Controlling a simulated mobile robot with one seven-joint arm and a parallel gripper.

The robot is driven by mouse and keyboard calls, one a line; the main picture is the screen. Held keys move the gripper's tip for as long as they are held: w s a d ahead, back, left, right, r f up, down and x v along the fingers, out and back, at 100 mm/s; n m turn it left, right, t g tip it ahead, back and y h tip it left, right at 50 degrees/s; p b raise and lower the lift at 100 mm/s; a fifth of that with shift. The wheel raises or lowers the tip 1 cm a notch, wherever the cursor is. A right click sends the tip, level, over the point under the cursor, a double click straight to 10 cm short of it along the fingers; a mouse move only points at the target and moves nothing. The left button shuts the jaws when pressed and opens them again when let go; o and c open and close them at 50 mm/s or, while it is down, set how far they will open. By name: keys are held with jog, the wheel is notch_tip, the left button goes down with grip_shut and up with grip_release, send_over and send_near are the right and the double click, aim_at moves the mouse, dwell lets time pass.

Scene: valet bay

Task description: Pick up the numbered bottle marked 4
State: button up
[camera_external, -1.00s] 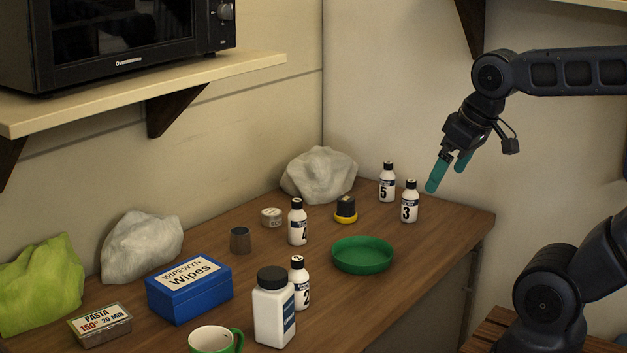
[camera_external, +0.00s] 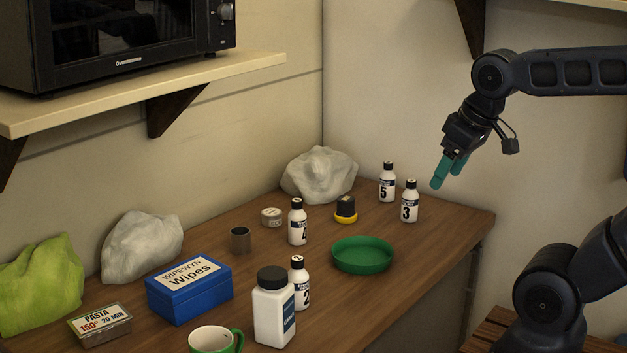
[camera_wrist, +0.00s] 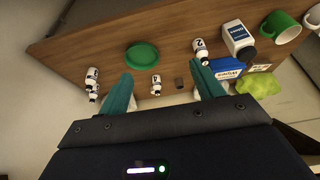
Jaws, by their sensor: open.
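The bottle marked 4 (camera_external: 298,224) is white with a black cap and stands upright on the wooden table, left of the green dish. In the wrist view the bottle marked 4 (camera_wrist: 156,83) shows between my two teal fingers, at a distance. My gripper (camera_external: 449,172) is in the air above the right part of the table, well apart from the bottle. In the wrist view my gripper (camera_wrist: 163,90) has its fingers spread with nothing held between them.
Bottle 3 (camera_external: 410,202), bottle 5 (camera_external: 387,183) and bottle 2 (camera_external: 300,283) stand nearby. A green dish (camera_external: 363,266), a yellow-and-black object (camera_external: 346,209), a round tin (camera_external: 271,217) and a grey cup (camera_external: 240,240) surround bottle 4. A large white bottle (camera_external: 272,310) stands in front.

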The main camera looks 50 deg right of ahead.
jog(key=n+g+h, duration=0.1)
jog(key=n+h, duration=0.2)
jog(key=n, duration=2.5)
send_over(298, 209)
jog(key=s+a, duration=0.2)
notch_tip(298, 209, down, 16)
jog(key=shift+x, duration=5.2)
jog(key=shift+s, duration=0.15)
jog(key=c, duration=1.2)
